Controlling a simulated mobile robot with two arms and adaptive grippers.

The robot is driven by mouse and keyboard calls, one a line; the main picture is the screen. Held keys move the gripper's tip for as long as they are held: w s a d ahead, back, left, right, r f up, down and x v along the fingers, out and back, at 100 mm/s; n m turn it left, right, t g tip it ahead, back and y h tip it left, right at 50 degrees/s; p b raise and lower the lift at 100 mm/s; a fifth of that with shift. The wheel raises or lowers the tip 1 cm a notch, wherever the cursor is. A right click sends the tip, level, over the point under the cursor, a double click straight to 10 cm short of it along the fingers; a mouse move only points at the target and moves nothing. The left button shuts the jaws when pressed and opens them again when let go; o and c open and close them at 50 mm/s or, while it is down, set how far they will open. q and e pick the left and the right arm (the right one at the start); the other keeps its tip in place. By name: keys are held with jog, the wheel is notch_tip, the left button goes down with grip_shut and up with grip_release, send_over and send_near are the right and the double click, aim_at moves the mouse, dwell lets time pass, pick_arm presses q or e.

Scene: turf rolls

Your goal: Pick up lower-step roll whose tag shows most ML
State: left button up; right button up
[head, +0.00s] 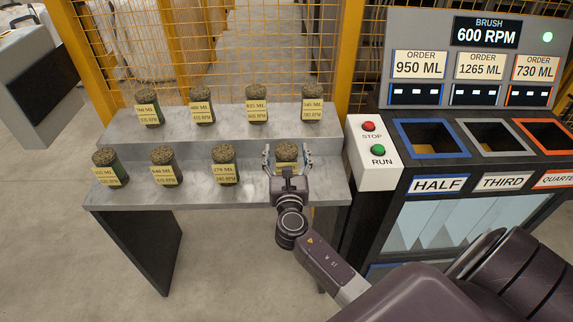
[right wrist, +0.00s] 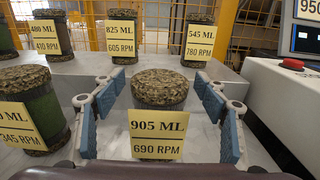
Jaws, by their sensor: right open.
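Rolls in turf-coloured wrap stand upright on a grey two-step shelf (head: 250,178). On the lower step, the rightmost roll (head: 287,150) has a yellow tag reading 905 ML, 690 RPM in the right wrist view (right wrist: 159,88). My right gripper (head: 288,157) is open, with one blue-padded finger on each side of this roll and gaps visible. Left of it stand the 270 ML roll (head: 224,154), the 640 ML roll (head: 164,157) and a leftmost roll (head: 108,158) with a tag too blurred to read surely. My left gripper is out of view.
Several rolls stand on the upper step, including the 825 ML roll (head: 256,95) and the 545 ML roll (head: 312,93). Right of the shelf is a white STOP/RUN box (head: 372,172) and a machine with coloured-rimmed bins (head: 433,152). A yellow mesh fence (head: 262,40) stands behind.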

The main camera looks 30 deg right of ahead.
jog(key=shift+c, duration=0.4)
grip_shut()
jog(key=shift+r, duration=0.1)
